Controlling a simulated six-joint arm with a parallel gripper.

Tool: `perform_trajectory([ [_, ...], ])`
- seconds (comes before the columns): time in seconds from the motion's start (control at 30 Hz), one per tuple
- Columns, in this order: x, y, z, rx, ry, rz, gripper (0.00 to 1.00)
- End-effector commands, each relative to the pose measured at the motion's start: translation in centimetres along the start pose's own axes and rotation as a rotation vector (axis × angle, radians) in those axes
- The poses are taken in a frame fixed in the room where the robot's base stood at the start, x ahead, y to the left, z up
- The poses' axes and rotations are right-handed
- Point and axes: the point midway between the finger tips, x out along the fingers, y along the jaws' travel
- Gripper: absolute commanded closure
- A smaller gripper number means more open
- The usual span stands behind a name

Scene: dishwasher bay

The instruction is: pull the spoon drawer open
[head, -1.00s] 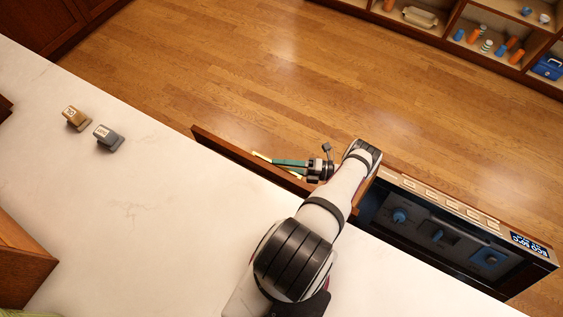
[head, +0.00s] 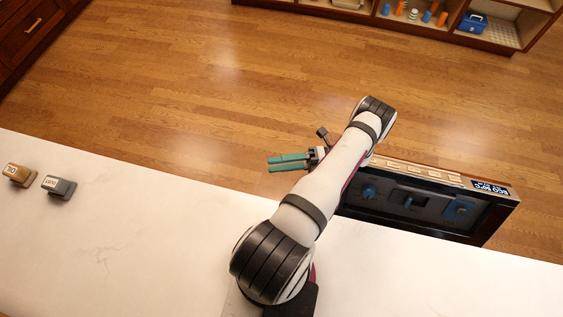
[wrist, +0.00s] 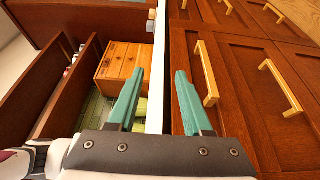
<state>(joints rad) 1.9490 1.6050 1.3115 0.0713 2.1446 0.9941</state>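My gripper (head: 270,164) hangs out past the front edge of the counter in the head view. Its two teal fingers are apart, and I see nothing gripped between them. In the wrist view the open fingers (wrist: 157,100) sit either side of a narrow white strip. Reddish-brown fronts with brass handles, one of them a near handle (wrist: 205,73), lie to the right and beyond the fingertips. I cannot tell which front is the spoon drawer. No drawer shows standing out from the counter in the head view; my arm hides part of that edge.
The white counter (head: 130,230) carries a brown block (head: 20,175) and a grey block (head: 58,187). An open dishwasher door or rack (head: 410,200) juts out right of my arm. A wooden box (wrist: 120,62) shows among brown panels in the wrist view. The floor (head: 200,90) is clear.

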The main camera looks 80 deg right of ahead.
Motion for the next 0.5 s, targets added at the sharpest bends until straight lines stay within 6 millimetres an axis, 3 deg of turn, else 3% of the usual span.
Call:
perform_trajectory([
  [0.5, -0.76, 0.43, -0.35, -0.003, 0.002, -0.002, 0.5],
])
